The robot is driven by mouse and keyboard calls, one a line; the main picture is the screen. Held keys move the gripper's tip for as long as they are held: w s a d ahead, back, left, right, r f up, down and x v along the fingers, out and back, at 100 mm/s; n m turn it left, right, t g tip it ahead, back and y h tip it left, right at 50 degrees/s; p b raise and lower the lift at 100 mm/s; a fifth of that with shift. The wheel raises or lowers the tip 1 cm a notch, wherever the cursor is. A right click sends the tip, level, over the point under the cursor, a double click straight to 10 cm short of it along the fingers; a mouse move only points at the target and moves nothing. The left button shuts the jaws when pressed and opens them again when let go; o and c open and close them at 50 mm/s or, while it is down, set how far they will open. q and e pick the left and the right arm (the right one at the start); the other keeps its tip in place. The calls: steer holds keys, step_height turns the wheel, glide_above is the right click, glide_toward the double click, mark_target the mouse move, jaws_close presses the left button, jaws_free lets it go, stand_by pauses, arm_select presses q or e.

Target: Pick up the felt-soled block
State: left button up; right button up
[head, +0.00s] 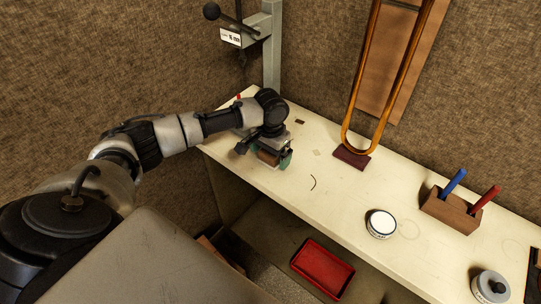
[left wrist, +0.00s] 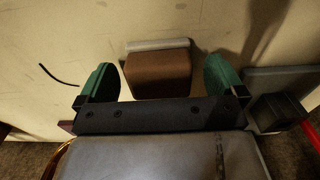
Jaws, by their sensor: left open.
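The felt-soled block is a brown block (left wrist: 158,74) with a pale grey strip along one edge, on the cream bench top in the left wrist view. In the head view, the block (head: 268,157) shows partly, beneath my left gripper (head: 273,158). In the left wrist view, my left gripper (left wrist: 160,80) is open, with one green fingertip on each side of the block. Gaps show between the fingers and the block, so it is not clasped. My right gripper is in neither view.
A white round tin (head: 381,223), a wooden holder (head: 451,212) with blue and red handles, and a grey round container (head: 489,288) stand on the bench (head: 335,190). A long brass tube (head: 400,75) leans at the wall. A red tray (head: 322,269) lies below the bench.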

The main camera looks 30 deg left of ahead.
arm_select(q)
steer(key=c, duration=1)
steer(key=shift+r, duration=0.15)
steer(key=shift+r, duration=0.25)
steer(key=r, duration=0.2)
steer(key=r+b, duration=0.1)
steer(key=shift+w+d+r, duration=0.1)
steer(key=shift+d+r, duration=0.2)
steer(key=shift+w+d+r+b, duration=0.1)
steer(key=shift+d+r+b, duration=0.15)
steer(key=shift+d+r, duration=1.25)
steer(key=shift+d+r+b, duration=0.3)
steer(key=shift+d+r, duration=0.45)
steer(key=shift+d, duration=1.5)
steer(key=shift+w+d+r+b, duration=0.1)
steer(key=shift+d+r+b, duration=0.15)
steer(key=shift+d+r, duration=1.25)
steer(key=shift+d+f, duration=0.35)
steer(key=shift+f, duration=0.05)
